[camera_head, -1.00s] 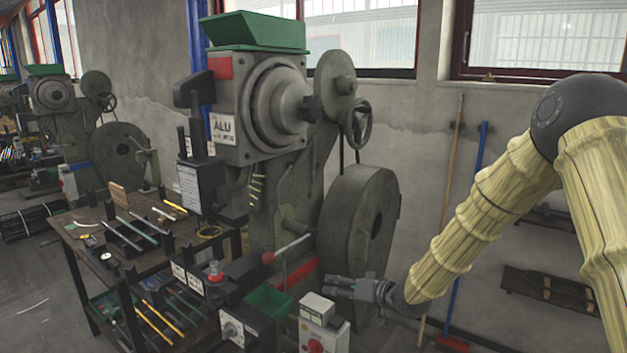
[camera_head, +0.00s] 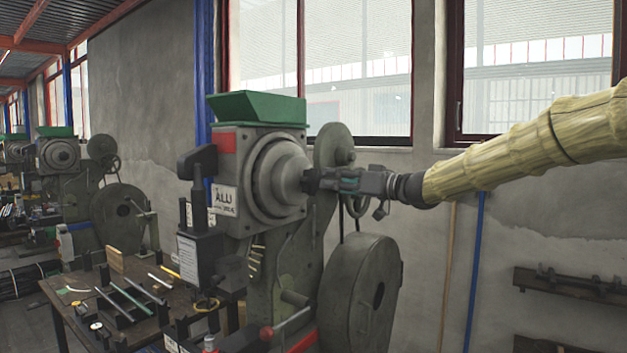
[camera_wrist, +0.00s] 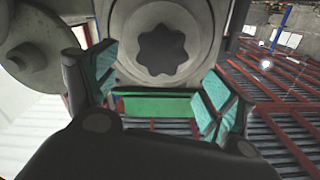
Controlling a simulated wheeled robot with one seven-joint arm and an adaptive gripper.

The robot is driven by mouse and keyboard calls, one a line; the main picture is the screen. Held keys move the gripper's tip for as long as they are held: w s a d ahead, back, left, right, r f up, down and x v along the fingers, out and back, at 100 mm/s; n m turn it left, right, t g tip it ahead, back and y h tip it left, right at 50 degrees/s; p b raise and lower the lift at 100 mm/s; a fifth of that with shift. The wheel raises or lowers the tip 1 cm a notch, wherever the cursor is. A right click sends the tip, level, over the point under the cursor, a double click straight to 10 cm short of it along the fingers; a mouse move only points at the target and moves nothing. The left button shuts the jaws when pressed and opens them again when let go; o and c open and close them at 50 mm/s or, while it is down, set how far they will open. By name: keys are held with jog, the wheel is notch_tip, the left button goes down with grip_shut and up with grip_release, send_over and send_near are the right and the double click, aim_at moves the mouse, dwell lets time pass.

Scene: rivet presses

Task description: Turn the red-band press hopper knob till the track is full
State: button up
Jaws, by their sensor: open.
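The press (camera_head: 267,180) has a green hopper (camera_head: 257,108) on top, a red patch (camera_head: 227,142) on its housing and an ALU label. In the wrist view, the dark star-shaped knob (camera_wrist: 165,50) sits in the middle of the round grey drum face (camera_wrist: 125,30). My gripper (camera_head: 312,181) is at the drum's right side, its fingertips by the knob, which they mostly hide in the head view. In the wrist view my gripper (camera_wrist: 158,78) is open, teal pads apart, with the knob just beyond and above the gap. Contact cannot be told. The track's fill cannot be made out.
A handwheel (camera_head: 355,204) and a big flywheel (camera_head: 360,295) stand close below my gripper. A workbench (camera_head: 65,295) with tools is at the left, a second press (camera_head: 62,175) behind it. Wall shelves (camera_head: 570,285) are at the right. Open space lies right of the press.

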aim_at(316, 179)
jog(key=p+x, duration=0.1)
jog(key=x, duration=0.7)
jog(key=c, duration=1)
